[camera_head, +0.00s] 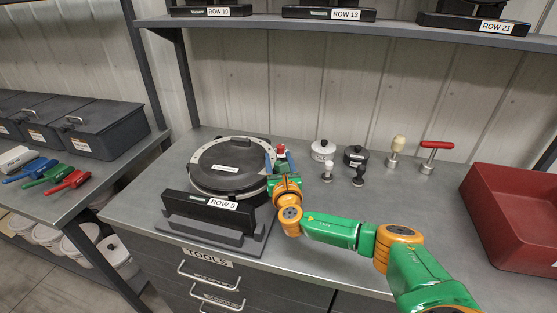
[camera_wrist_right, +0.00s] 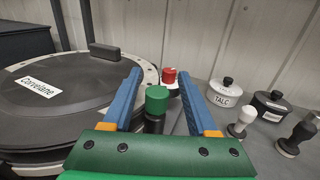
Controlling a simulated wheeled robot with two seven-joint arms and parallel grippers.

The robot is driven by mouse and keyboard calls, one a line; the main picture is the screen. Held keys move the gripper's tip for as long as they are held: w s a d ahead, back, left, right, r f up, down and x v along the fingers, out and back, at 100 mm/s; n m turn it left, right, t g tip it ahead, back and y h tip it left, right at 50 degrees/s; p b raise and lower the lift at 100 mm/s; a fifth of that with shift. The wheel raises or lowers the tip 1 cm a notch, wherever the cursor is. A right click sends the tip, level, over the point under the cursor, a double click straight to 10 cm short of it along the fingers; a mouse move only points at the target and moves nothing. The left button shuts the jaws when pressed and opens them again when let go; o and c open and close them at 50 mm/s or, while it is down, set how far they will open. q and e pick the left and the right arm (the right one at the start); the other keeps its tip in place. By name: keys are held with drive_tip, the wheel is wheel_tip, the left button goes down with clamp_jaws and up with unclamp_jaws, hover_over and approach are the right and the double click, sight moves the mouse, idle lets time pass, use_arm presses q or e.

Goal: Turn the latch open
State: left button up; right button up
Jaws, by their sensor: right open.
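The round black seed meter (camera_head: 225,168) with a grey rim stands on the bench behind the ROW 9 plate (camera_head: 210,201). It also shows in the right wrist view (camera_wrist_right: 70,102), with a dark block on its lid. A red knob (camera_head: 281,149) sits at the meter's right side and shows in the right wrist view (camera_wrist_right: 169,75). A green-capped black knob (camera_wrist_right: 157,100) stands nearer, between the blue fingers. Which part is the latch I cannot tell. My right gripper (camera_head: 279,162) is open at the meter's right edge, its fingers either side of the green knob; contact is unclear. My left gripper is out of view.
Right of my gripper stand a white TALC pot (camera_head: 322,151), a black pot (camera_head: 355,156) and several handled tools, including a red T-handle (camera_head: 437,145). A red bin (camera_head: 510,217) is at the right. A shelf (camera_head: 400,34) spans above.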

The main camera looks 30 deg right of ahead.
drive_tip(key=shift+w, duration=0.2)
clamp_jaws()
drive_tip(key=shift+r+m+g+h, duration=0.1)
drive_tip(key=shift+m+g+h, duration=0.25)
drive_tip(key=shift+h, duration=0.25)
drive_tip(key=h, duration=0.1)
drive_tip(key=m+g+h, duration=0.2)
drive_tip(key=shift+s+d, duration=0.25)
drive_tip(key=shift+d, duration=0.1)
drive_tip(key=shift+c, duration=1.1)
unclamp_jaws()
drive_tip(key=shift+o, duration=1.1)
drive_tip(key=shift+s+d, duration=0.1)
drive_tip(key=shift+d, duration=0.1)
